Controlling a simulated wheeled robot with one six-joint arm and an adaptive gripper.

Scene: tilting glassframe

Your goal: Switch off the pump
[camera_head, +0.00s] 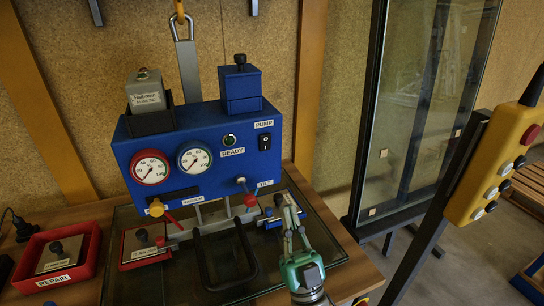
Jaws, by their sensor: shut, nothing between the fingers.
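I cannot tell which way the rocker is tipped. My gripper (287,203) reaches up from the lower right, with a green body and grey fingers. It is shut and empty. In the picture its tips are below and a little right of the switch, apart from it, near the blue part by the TILT lever. My fingers partly cover that blue part.
A round READY indicator (229,139) and two gauges (195,157) are on the box. A black handle (226,262) stands on the glass plate. A yellow pendant (494,165) is at right.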

